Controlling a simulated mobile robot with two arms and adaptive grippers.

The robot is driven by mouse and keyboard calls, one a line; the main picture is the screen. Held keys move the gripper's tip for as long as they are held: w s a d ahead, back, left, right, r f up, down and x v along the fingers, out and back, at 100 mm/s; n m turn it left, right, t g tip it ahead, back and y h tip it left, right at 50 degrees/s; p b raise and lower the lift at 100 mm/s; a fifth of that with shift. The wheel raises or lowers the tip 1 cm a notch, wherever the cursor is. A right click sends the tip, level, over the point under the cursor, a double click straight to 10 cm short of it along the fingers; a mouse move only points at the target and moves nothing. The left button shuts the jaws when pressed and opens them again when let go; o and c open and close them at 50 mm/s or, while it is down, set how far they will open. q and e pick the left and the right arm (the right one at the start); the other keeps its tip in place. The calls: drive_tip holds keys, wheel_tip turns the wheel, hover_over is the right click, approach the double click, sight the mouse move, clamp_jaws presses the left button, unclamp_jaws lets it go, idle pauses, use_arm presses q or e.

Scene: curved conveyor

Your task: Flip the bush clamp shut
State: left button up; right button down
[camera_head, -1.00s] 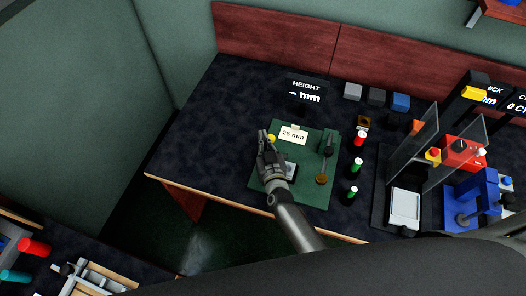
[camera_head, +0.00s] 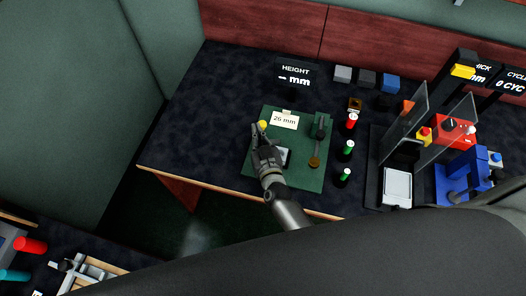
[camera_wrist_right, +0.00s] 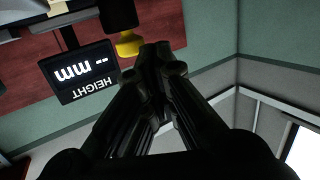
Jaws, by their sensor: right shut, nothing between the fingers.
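A green board (camera_head: 298,184) lies on the dark table with a white card reading "26 mm" (camera_head: 285,120). A small yellow knob (camera_head: 263,124) is at the board's upper left; it also shows in the right wrist view (camera_wrist_right: 129,43). It may be the clamp's handle, but the clamp body is mostly hidden by my gripper. My right gripper (camera_head: 257,129) is shut and empty, its fingertips right beside the yellow knob; I cannot tell if they touch. A pale block (camera_head: 284,157) shows just right of my gripper. My left gripper is not in view.
A dark lever with a brass end (camera_head: 314,162) stands on the board's right. Red and green capped pins (camera_head: 347,148) stand beside the board. A HEIGHT display (camera_head: 294,76) is behind it. Clear panels and a red box (camera_head: 453,137) stand at right. The table's left is clear.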

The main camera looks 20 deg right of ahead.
drive_tip(key=s+r, duration=0.1)
drive_tip(key=s, duration=0.8)
drive_tip(key=shift+r, duration=0.15)
drive_tip(key=shift+a, duration=0.1)
